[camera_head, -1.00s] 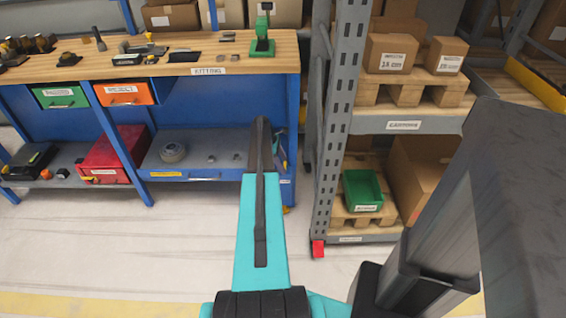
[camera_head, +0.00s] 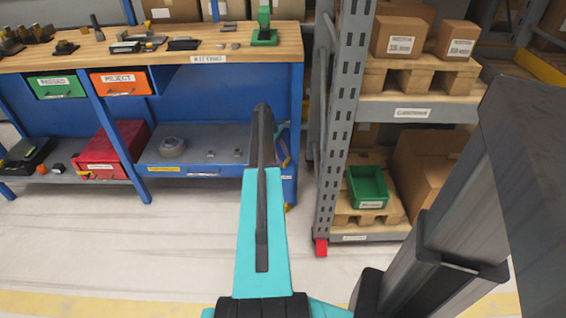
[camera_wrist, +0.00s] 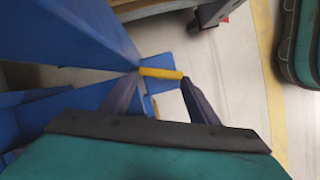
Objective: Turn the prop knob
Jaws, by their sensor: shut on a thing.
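The prop knob appears to be the yellow bar (camera_wrist: 161,73) in the wrist view, beside blue metal parts of the bench. My gripper (camera_wrist: 162,79) has one dark finger at each end of this bar and is shut on it. In the head view my gripper (camera_head: 262,115) reaches up in front of the right end of the blue workbench (camera_head: 225,110). The bar itself is hidden there behind the gripper, and its turn angle cannot be told.
A grey rack (camera_head: 343,120) with cartons stands just right of the bench, its red foot (camera_head: 320,247) on the floor. A green bin (camera_head: 367,186) sits on its lower pallet. A red box (camera_head: 112,150) is on the bench's lower shelf. The floor in front is clear.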

